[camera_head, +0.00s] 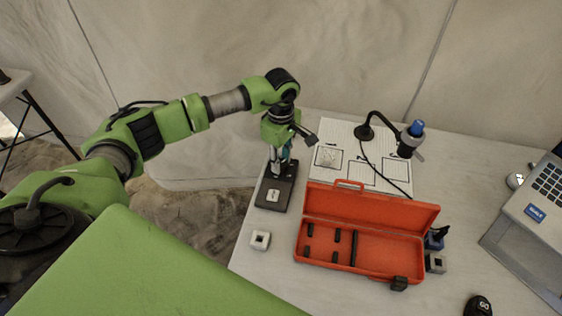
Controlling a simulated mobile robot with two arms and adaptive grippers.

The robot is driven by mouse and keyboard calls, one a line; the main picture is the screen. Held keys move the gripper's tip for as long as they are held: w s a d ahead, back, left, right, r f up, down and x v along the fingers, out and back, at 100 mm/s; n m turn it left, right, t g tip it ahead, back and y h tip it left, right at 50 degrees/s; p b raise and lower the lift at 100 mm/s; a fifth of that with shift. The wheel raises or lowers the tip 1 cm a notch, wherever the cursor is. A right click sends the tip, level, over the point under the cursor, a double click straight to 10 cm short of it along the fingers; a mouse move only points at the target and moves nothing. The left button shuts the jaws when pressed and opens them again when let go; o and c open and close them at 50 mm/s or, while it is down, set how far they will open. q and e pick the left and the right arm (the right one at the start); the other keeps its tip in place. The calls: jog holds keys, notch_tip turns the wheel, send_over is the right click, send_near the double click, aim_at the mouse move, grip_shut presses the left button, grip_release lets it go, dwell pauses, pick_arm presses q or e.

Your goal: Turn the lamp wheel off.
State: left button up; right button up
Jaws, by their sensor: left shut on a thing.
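A small desk lamp (408,143) with a black bent neck, a dark head and a blue top stands at the back of the table, over white printed sheets. I cannot make out a wheel on it or whether it is lit. My left gripper (282,148) points down at the back left of the table, well to the left of the lamp. It is shut on the upper part of a device on a black stand (271,193). The arm and gripper hide most of that upper part. My right gripper is not in view.
An open orange case (370,211) lies in front of the sheets (328,180). The table between case and laptop is mostly clear.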

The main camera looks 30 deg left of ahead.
pick_arm(q)
jog(key=n+b, duration=0.1)
jog(key=n, duration=0.3)
jog(key=shift+n, duration=0.3)
jog(key=n+b, duration=0.1)
jog(key=n, duration=0.3)
jog(key=shift+n, duration=0.4)
jog(key=o, duration=1.1)
notch_tip(320, 180, up, 12)
dwell(0.4)
